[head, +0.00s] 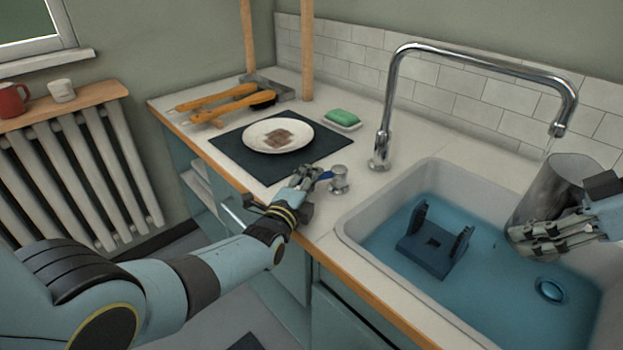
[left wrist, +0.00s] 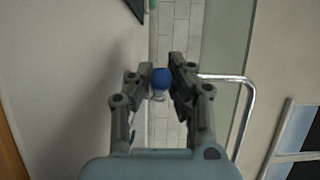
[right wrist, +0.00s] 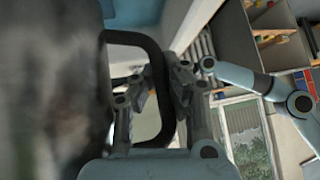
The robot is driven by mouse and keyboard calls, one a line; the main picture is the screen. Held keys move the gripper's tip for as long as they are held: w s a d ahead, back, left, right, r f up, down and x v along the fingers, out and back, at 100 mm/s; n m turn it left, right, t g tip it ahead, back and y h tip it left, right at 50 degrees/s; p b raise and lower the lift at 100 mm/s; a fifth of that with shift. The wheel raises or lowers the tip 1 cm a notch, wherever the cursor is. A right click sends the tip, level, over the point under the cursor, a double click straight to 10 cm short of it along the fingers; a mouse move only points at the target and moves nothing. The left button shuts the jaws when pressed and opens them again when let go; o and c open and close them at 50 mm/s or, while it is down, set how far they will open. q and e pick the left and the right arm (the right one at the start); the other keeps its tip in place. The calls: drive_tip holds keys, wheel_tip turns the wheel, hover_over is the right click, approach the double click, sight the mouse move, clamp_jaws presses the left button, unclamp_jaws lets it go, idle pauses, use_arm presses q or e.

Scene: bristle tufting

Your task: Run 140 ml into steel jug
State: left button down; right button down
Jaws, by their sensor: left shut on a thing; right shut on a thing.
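The steel jug (head: 552,188) is held over the sink, below the spout of the chrome tap (head: 560,118). It looks slightly tilted. A faint thin stream shows between spout and jug; the level inside is hidden. My right gripper (head: 548,238) is shut on the jug's black handle (right wrist: 166,62), clearest in the right wrist view. My left gripper (head: 312,177) is shut on the blue-tipped lever of the small metal tap valve (head: 340,180) at the counter's front. The blue knob (left wrist: 161,78) sits between its fingertips in the left wrist view.
A plate (head: 275,145) lies on a dark mat (head: 235,150). Green soap (head: 342,117) and orange-handled tools (head: 225,98) are behind.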

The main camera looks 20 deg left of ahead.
use_arm(q)
drive_tip(key=shift+d, duration=0.1)
use_arm(e)
drive_tip(key=shift+r, duration=0.1)
use_arm(q)
drive_tip(key=n+y, duration=0.1)
drive_tip(key=y, duration=0.1)
drive_tip(key=s+d+n+y, duration=0.1)
drive_tip(key=y, duration=0.1)
drive_tip(key=shift+d+n+g, duration=0.2)
drive_tip(key=shift+n+g, duration=0.1)
drive_tip(key=shift+s+d+n+g+y, duration=0.15)
drive_tip(key=shift+d+n+g+y, duration=0.1)
drive_tip(key=shift+n+y, duration=0.35)
drive_tip(key=shift+s+d+n+g+y, duration=0.15)
drive_tip(key=shift+n+g+y, duration=0.15)
drive_tip(key=shift+y, duration=0.5)
drive_tip(key=c, duration=1.3)
unclamp_jaws()
